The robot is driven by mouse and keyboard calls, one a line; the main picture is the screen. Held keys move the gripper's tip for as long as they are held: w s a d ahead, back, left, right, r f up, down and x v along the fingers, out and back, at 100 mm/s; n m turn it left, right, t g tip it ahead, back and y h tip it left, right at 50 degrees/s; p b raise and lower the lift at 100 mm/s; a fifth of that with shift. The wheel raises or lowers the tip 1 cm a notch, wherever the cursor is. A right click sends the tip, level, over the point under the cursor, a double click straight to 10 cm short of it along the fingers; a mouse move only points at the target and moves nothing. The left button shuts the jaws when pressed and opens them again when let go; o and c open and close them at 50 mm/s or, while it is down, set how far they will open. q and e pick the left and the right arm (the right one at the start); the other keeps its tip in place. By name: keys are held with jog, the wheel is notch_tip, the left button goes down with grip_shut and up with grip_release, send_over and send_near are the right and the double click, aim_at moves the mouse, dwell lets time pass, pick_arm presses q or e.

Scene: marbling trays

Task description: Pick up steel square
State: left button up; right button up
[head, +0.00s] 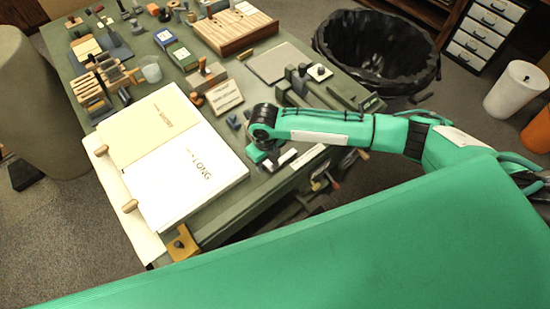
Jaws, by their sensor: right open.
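I cannot make out the steel square for certain; it may be among the small items by my right gripper or hidden under that arm. My right gripper (262,155) points down over the front right part of the green workbench (215,222), just right of the big white sheets. It is open, and its fingertips are small and partly hidden by the wrist. Small white and dark pieces (287,158) lie close to its right. A small blue piece (234,122) lies to its left. My left gripper is not in view.
Large white sheets marked LONG (205,175) cover the front left of the bench. A small sign (224,97), a grey slab (273,62) and a wooden tray (236,40) sit behind. A vise-like tool (345,95) stands at right. A black-lined bin (375,45) stands beyond.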

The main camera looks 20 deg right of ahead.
jog(key=shift+f, duration=0.15)
jog(key=shift+c, duration=0.4)
grip_shut()
jog(key=shift+r, duration=0.2)
